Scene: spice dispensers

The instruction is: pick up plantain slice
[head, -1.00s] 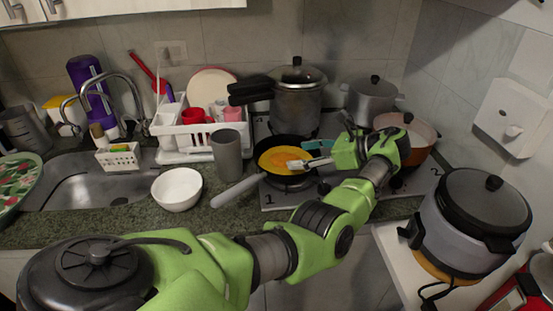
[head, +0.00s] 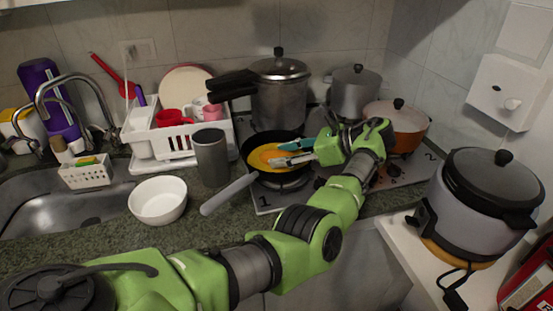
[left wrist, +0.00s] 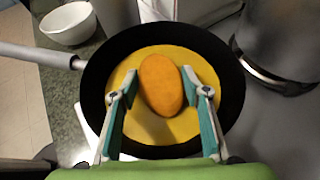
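The plantain slice (left wrist: 161,84) is an orange oval in yellow liquid in the black frying pan (left wrist: 233,88). In the head view the pan (head: 247,142) sits on the stove, its grey handle toward the front left, and the slice is hard to tell from the yellow contents. My left gripper (head: 277,154) reaches down over the pan from the right. In the left wrist view its two teal-backed fingers (left wrist: 158,74) are apart, one on each side of the slice. The fingertips are very close to its edges; I cannot tell whether they touch. My right gripper is not in view.
A grey cup (head: 211,158) and a white bowl (head: 158,201) stand left of the pan. A pressure cooker (head: 279,95) is behind it, and an orange lidded pot (head: 397,125) is to its right. A rice cooker (head: 488,205) stands at the right.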

